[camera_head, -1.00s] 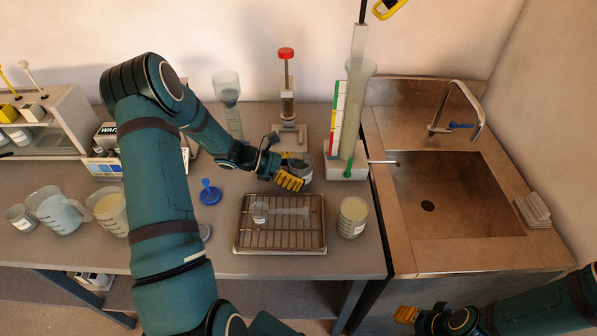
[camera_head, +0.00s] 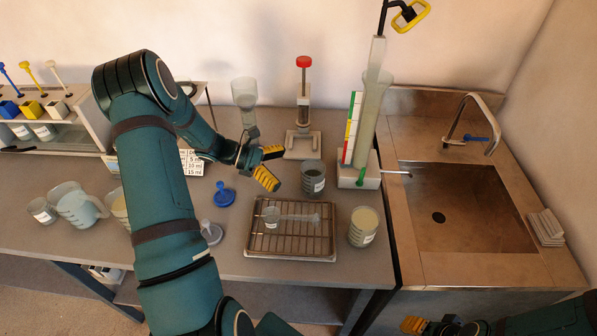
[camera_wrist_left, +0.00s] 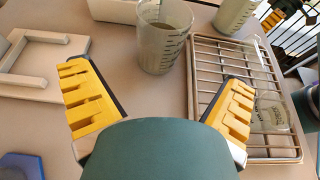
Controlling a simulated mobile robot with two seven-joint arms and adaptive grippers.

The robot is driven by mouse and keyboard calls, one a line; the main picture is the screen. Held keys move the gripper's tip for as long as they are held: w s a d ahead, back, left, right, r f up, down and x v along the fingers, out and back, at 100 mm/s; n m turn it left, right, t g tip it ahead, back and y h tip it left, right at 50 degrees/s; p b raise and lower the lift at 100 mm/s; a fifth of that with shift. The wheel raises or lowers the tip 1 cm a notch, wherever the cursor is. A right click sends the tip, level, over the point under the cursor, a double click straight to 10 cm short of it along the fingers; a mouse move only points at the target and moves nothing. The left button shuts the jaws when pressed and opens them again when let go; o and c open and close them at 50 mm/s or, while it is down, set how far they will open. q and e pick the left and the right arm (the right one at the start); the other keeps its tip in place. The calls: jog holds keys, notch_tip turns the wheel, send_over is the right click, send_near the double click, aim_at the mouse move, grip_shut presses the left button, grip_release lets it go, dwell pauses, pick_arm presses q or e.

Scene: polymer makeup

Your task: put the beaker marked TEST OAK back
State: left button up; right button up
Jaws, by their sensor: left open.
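A grey beaker with a white label (camera_head: 313,178) stands upright on the bench behind the wire rack tray; the label's writing is too small to read. It also shows in the left wrist view (camera_wrist_left: 163,38), beyond and between my fingers. My left gripper (camera_head: 267,166) is open and empty, left of this beaker and apart from it; its yellow fingers are spread in the left wrist view (camera_wrist_left: 160,108). A labelled beaker of cream liquid (camera_head: 362,228) stands right of the tray. My right gripper (camera_head: 413,325) is at the bottom edge, mostly cut off.
The wire rack tray (camera_head: 250,249) holds a small beaker (camera_head: 271,216) and a lying clear piece. Behind stand a red-topped stand (camera_head: 303,110) and a tall cylinder (camera_head: 371,115). A blue stopper piece (camera_head: 225,196) is left. Several beakers and jugs (camera_head: 75,203) stand farther left. The sink (camera_head: 455,205) is right.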

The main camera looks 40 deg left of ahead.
pick_arm(q)
jog(key=shift+v, duration=1.45)
jog(key=shift+r, duration=0.1)
